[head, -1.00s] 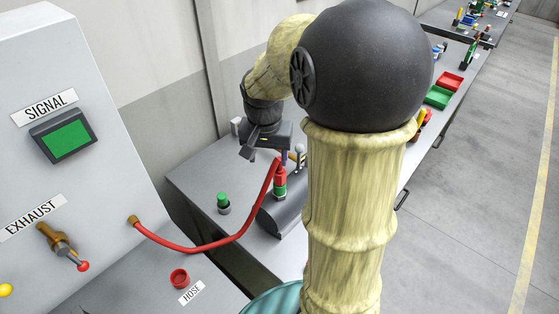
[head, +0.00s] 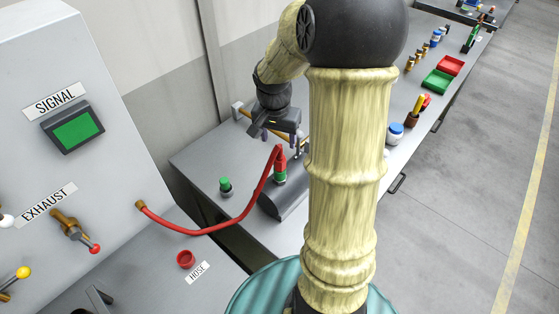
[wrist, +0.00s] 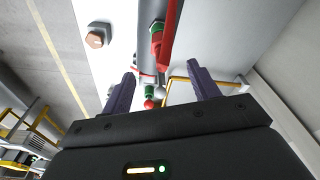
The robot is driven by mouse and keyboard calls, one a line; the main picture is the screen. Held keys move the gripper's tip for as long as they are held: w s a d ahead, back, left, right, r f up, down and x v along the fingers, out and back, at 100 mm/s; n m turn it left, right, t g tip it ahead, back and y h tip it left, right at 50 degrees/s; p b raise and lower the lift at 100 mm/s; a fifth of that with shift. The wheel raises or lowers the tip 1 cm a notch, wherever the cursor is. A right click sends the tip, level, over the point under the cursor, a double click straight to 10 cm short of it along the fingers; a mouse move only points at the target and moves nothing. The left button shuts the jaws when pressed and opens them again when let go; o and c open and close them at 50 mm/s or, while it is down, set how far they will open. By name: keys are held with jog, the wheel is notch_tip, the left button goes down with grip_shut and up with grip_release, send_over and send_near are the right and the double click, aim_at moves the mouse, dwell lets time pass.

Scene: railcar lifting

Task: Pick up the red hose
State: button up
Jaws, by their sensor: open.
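The red hose (head: 221,230) runs from a brass fitting on the grey cabinet (head: 90,130) in a sagging curve to its far end. That end stands upright at a red and green coupling (head: 280,172) on the grey table. In the wrist view the hose (wrist: 167,48) hangs at the top middle, beside a green coupling part (wrist: 156,28). My gripper (head: 276,138) is just above and behind the hose's far end in the head view. Its two dark fingers (wrist: 164,88) are apart with nothing gripped between them. Whether a finger touches the hose cannot be told.
A green button (head: 225,185) stands left of the coupling. A red ring holder (head: 186,259) labelled HOSE is on the front ledge. Levers stick out from the cabinet. Red (head: 450,66) and green (head: 437,82) trays lie further along the table. Open floor is at right.

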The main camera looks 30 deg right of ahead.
aim_at(279, 151)
jog(key=f, duration=0.3)
jog(key=f+p, duration=0.1)
jog(key=f, duration=0.1)
jog(key=shift+w+d+f, duration=0.15)
jog(key=shift+w+d, duration=0.05)
jog(key=shift+w, duration=0.1)
jog(key=shift+w+d+f, duration=0.15)
jog(key=shift+f, duration=0.25)
jog(key=shift+s+r, duration=0.1)
jog(key=shift+s, duration=0.2)
jog(key=shift+w+f+p, duration=0.2)
jog(key=shift+f+p, duration=0.15)
jog(key=shift+f, duration=0.05)
jog(key=shift+w+d+f+p, duration=0.2)
jog(key=shift+f+p, duration=0.15)
jog(key=shift+f, duration=0.75)
jog(key=shift+w+d+f+p, duration=0.15)
jog(key=shift+f+p, duration=0.15)
jog(key=shift+f, duration=0.8)
jog(key=shift+a, duration=0.1)
jog(key=c, duration=1.1)
jog(key=shift+r, duration=0.1)
jog(key=shift+c, duration=0.2)
